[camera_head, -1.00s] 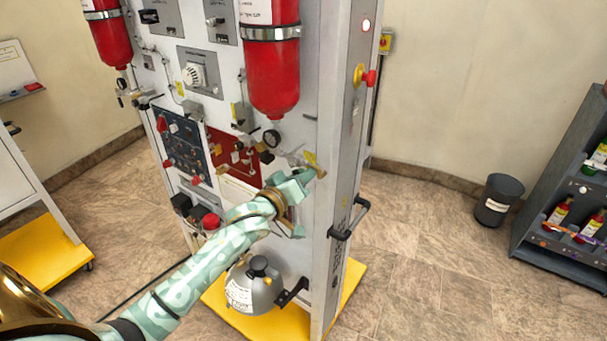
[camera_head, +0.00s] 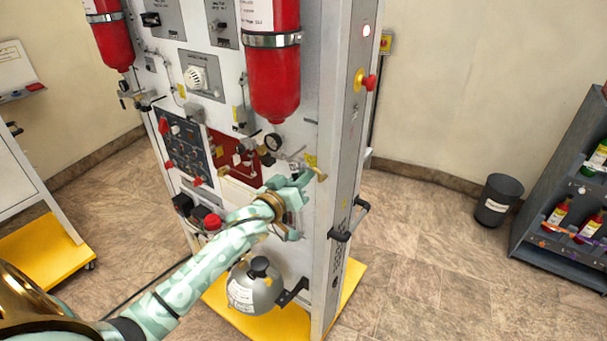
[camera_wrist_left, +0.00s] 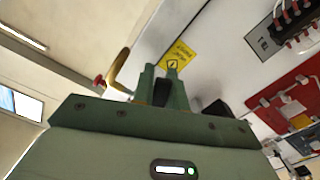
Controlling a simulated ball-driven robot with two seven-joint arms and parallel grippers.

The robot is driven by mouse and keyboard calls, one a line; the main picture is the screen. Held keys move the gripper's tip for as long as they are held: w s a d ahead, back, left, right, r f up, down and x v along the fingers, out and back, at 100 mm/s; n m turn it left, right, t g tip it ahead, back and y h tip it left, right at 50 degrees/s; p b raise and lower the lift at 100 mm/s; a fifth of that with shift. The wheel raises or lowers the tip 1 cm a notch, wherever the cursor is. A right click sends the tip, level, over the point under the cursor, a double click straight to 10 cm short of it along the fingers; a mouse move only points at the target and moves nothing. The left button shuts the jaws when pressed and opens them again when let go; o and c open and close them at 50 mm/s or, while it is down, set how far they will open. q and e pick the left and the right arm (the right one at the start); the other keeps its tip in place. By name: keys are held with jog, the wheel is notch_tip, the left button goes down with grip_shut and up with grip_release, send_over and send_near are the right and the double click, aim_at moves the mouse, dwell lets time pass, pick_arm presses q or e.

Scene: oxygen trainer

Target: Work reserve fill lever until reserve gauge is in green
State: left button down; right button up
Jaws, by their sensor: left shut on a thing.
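My right gripper is not in view.
Red cylinders (camera_head: 273,80) hang on the panel above the gripper. A red-and-yellow stop button (camera_head: 366,80) and a black handle (camera_head: 350,218) are on the panel's side. A grey tank (camera_head: 254,288) stands below my arm. The floor to the right is clear up to the bin (camera_head: 497,200).

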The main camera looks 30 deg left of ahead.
pick_arm(q)
jog(key=shift+w+a+f+m+p, duration=0.1)
jog(key=shift+a+m+p, duration=0.2)
jog(key=shift+m, duration=0.55)
jog(key=shift+s+a+r+m+p, duration=0.1)
jog(key=shift+a+m+p, duration=0.2)
jog(key=shift+m, duration=0.5)
jog(key=shift+w+a+f+m+p, duration=0.1)
jog(key=shift+a+m+p, duration=0.2)
jog(key=shift+m, duration=0.55)
jog(key=c, duration=1.4)
grip_release()
jog(key=s+a, duration=0.1)
jog(key=s, duration=1.5)
jog(key=shift+s+b, duration=0.15)
jog(key=shift+b, duration=0.3)
jog(key=shift+a, duration=0.1)
